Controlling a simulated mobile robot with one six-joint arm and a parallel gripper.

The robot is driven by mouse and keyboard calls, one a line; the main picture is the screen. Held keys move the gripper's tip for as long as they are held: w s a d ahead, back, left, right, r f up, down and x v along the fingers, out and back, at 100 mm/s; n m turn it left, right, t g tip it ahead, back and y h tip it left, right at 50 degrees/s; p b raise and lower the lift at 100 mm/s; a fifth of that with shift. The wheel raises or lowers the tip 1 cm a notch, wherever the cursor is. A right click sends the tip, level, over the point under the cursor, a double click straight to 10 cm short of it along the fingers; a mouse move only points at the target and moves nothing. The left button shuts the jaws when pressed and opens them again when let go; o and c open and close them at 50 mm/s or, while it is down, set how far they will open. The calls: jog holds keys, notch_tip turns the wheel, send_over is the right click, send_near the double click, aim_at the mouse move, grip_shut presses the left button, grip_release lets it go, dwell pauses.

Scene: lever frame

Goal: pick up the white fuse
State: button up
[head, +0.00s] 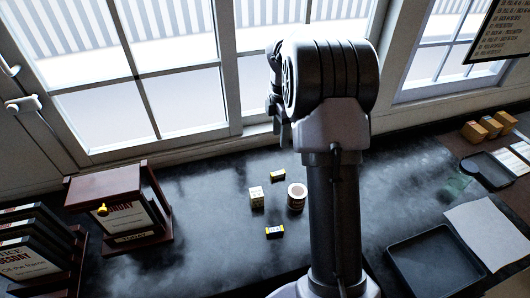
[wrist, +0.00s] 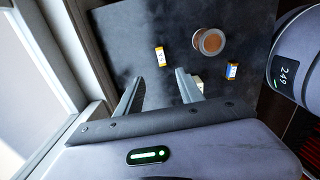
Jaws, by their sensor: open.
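Several small pieces stand on the dark worktop (head: 200,215), and I cannot tell for sure which is the white fuse. A pale cream block (head: 256,197) stands left of a round can (head: 296,197). A small yellow-and-dark box (head: 277,173) lies behind them, and another small yellow-and-dark box (head: 274,232) lies in front. In the wrist view, a white-and-yellow box (wrist: 160,56), the can (wrist: 208,41) and a blue-and-white box (wrist: 232,70) show beyond my gripper (wrist: 157,88). A pale block (wrist: 199,84) is partly hidden by one finger. My gripper is open and empty, above the worktop.
A wooden calendar stand (head: 122,200) and dark racks (head: 40,250) stand at the left. A black tray (head: 437,262), a sheet of paper (head: 487,232) and several orange blocks (head: 490,126) lie at the right. Windows (head: 160,85) border the back. The worktop around the small pieces is clear.

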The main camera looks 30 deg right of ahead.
aim_at(278, 172)
notch_tip(278, 172, down, 17)
jog(key=b, duration=0.3)
jog(key=shift+a, duration=0.15)
jog(key=shift+s+r, duration=0.1)
grip_shut()
